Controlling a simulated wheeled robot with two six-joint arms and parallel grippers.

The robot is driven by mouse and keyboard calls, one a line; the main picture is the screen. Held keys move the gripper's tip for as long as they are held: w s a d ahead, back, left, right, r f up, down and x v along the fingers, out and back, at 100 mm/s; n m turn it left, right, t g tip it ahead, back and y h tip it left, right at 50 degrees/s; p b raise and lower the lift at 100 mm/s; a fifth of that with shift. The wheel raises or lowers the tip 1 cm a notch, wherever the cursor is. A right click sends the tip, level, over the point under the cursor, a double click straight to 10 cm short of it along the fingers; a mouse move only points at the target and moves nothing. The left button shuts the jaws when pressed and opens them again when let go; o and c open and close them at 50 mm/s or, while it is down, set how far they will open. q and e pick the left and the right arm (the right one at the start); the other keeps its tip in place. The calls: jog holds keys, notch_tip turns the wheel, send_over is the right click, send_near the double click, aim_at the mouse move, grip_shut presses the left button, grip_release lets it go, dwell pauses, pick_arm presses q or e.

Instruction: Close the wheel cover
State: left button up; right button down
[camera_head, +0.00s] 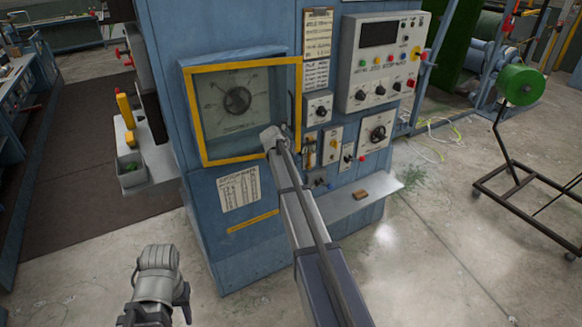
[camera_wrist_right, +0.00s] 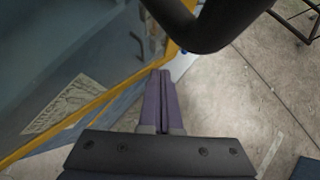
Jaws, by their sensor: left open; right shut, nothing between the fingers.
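The wheel cover (camera_head: 187,95) is a clear pane in a yellow frame on the front of the blue cabinet. A dark round handwheel (camera_head: 237,100) shows through it. The cover's right edge seems to stand slightly out from the cabinet; how far I cannot tell. My right arm reaches up to the cover's lower right part, and its fingers are hidden in the head view. In the right wrist view my right gripper (camera_wrist_right: 163,76) is shut and empty beside the yellow frame (camera_wrist_right: 172,50). My left gripper (camera_head: 158,311) is open and empty, low in front of the cabinet, apart from the cover.
A control panel (camera_head: 384,58) and smaller switch boxes sit right of the cover. A small shelf (camera_head: 362,197) juts out below them. A black curved bar (camera_wrist_right: 205,35) crosses the wrist view. A cart with a green reel (camera_head: 521,85) stands right. The floor (camera_head: 430,270) in front is clear.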

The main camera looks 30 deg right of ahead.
jog(key=w+d, duration=0.1)
jog(key=w, duration=0.8)
jog(key=shift+d, duration=0.25)
jog(key=shift+r, duration=0.1)
